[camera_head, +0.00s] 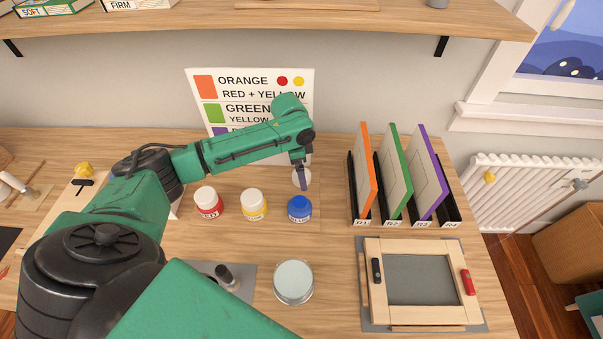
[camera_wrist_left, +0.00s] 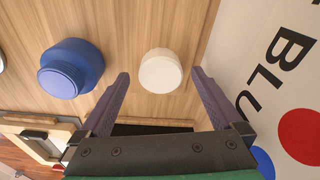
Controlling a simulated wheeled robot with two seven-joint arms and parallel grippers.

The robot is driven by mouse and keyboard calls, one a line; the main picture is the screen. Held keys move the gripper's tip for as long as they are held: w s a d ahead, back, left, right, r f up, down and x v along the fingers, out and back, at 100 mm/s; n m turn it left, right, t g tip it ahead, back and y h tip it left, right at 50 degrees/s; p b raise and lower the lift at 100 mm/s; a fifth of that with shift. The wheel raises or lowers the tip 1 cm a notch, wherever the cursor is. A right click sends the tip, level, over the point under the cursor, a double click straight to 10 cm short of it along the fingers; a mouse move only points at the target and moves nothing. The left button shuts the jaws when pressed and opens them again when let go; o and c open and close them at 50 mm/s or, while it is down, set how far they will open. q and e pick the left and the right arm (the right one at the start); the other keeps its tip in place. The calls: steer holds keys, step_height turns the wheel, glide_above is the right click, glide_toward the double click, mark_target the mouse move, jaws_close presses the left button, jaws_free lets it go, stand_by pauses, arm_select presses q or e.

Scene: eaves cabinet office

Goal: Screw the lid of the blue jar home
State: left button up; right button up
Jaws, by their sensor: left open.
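The blue jar (camera_head: 300,210) stands upright at the right end of a row of jars, with no white lid on it and its top showing blue. In the left wrist view the blue jar (camera_wrist_left: 70,68) is at the left, outside the fingers. A round white lid (camera_head: 301,178) lies on the table just behind the blue jar. In the left wrist view the lid (camera_wrist_left: 160,69) shows ahead of and between the fingertips. My left gripper (camera_head: 303,184) points down at the lid, open; no grip on the lid shows. My right gripper is not in view.
A red jar (camera_head: 208,203) and a yellow jar (camera_head: 254,204), both white-lidded, stand left of the blue jar. A rack of coloured boards (camera_head: 402,180) stands to the right. A pale round dish (camera_head: 294,282) and a wooden frame (camera_head: 375,304) lie in front. A colour chart (camera_head: 205,113) stands behind.

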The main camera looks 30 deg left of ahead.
arm_select(q)
steer(key=shift+f, duration=0.2)
steer(key=shift+r, duration=0.1)
steer(key=c, duration=1.4)
steer(key=shift+o, duration=0.2)
